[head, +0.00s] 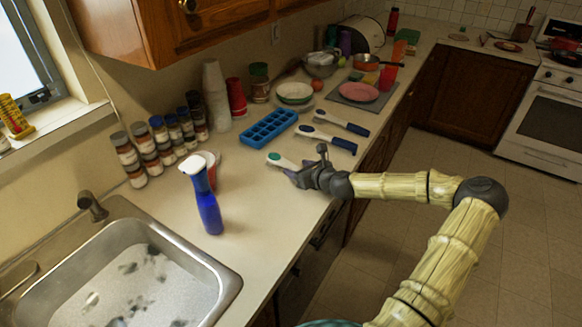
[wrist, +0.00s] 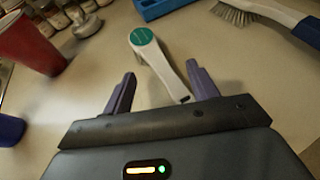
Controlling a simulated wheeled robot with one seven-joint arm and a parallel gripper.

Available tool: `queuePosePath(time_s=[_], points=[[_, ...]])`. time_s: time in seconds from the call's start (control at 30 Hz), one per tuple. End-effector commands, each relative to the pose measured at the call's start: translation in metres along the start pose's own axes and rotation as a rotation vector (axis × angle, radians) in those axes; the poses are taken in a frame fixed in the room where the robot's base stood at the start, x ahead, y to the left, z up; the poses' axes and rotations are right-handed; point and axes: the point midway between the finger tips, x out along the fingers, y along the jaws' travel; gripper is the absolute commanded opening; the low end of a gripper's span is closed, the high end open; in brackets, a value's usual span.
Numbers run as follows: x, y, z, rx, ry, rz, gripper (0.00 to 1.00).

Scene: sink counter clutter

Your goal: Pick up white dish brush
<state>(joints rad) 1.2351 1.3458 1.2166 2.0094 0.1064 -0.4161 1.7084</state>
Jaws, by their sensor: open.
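A white tool with a round teal-green end, likely the white dish brush (wrist: 157,62), lies on the counter. No bristles show on it. In the wrist view its round end points away from me and its narrow end lies between my fingers. My gripper (wrist: 161,76) is open, with one finger on each side of the tool and a gap to each. In the head view the tool (head: 279,160) lies at the tips of my gripper (head: 290,172), which partly hides it, near the counter's front edge.
Two blue-and-white brushes (head: 327,139) (head: 342,123) lie behind, one also upper right in the wrist view (wrist: 262,11). A blue ice tray (head: 268,128) is behind left. Bare counter surrounds the tool.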

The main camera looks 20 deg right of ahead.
Motion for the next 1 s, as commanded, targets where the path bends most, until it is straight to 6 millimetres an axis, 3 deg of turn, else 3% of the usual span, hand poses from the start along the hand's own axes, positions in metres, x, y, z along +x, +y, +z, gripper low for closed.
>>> queuePosePath(time_s=[0.2, 0.73, 1.0], points=[[0.025, 0.000, 0.000, 0.000, 0.001, 0.002, 0.59], [0.028, 0.004, 0.001, -0.003, 0.000, 0.007, 0.59], [0.026, 0.000, 0.000, -0.001, 0.001, 0.001, 0.12]])
